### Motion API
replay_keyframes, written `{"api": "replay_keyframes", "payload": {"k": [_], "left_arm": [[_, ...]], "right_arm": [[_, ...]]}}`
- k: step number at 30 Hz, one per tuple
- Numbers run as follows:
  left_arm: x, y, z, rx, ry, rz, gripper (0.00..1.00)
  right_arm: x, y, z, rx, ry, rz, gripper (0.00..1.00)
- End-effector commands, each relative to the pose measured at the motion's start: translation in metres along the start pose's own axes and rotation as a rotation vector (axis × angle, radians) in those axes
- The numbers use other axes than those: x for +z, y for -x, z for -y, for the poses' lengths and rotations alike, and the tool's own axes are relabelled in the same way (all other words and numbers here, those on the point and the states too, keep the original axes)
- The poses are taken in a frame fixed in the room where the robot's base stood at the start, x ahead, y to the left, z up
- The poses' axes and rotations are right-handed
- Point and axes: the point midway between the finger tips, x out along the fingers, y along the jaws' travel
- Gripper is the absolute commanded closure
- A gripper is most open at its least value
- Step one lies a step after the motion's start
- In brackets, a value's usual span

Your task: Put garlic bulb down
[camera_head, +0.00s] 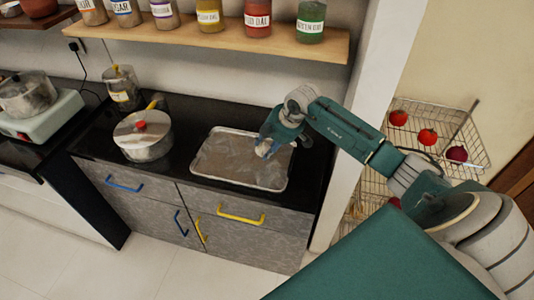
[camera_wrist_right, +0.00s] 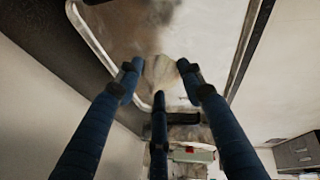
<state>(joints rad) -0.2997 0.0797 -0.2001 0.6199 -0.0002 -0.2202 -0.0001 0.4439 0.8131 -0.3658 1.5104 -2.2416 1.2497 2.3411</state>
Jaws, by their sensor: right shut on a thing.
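My right gripper (camera_head: 268,144) is over the metal tray (camera_head: 218,170) on the black counter, its fingers pointing down. It is shut on the pale garlic bulb (camera_head: 262,152), which is mostly hidden by the fingers. In the right wrist view three dark blue fingers (camera_wrist_right: 159,72) close around the bulb (camera_wrist_right: 160,70), with the tray (camera_wrist_right: 95,42) behind it. I cannot tell whether the bulb touches the tray. My left gripper is not in view.
A lidded steel pot (camera_head: 143,137) stands left of the tray, with a jar (camera_head: 122,90) behind it. A wooden shelf (camera_head: 190,38) with several labelled jars hangs above. A wire basket (camera_head: 440,135) with red and purple vegetables is at right. The tray's left part looks bare.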

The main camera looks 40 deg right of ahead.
Motion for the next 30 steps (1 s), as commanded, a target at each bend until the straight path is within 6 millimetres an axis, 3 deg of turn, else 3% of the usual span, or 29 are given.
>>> {"api": "replay_keyframes", "payload": {"k": [9,17,18,21,30], "left_arm": [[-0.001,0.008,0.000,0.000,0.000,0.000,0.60],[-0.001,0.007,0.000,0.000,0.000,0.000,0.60],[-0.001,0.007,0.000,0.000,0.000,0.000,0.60],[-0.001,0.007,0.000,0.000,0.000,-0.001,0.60],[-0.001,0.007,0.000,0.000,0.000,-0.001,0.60]], "right_arm": [[0.012,-0.036,0.013,-0.002,-0.002,0.000,0.85],[0.014,-0.041,0.014,-0.001,0.001,0.000,0.85],[0.015,-0.041,0.015,-0.001,0.001,0.001,0.58],[0.015,-0.041,0.015,-0.001,0.001,0.001,0.42],[0.015,-0.039,0.014,-0.001,0.001,0.001,0.42]]}}
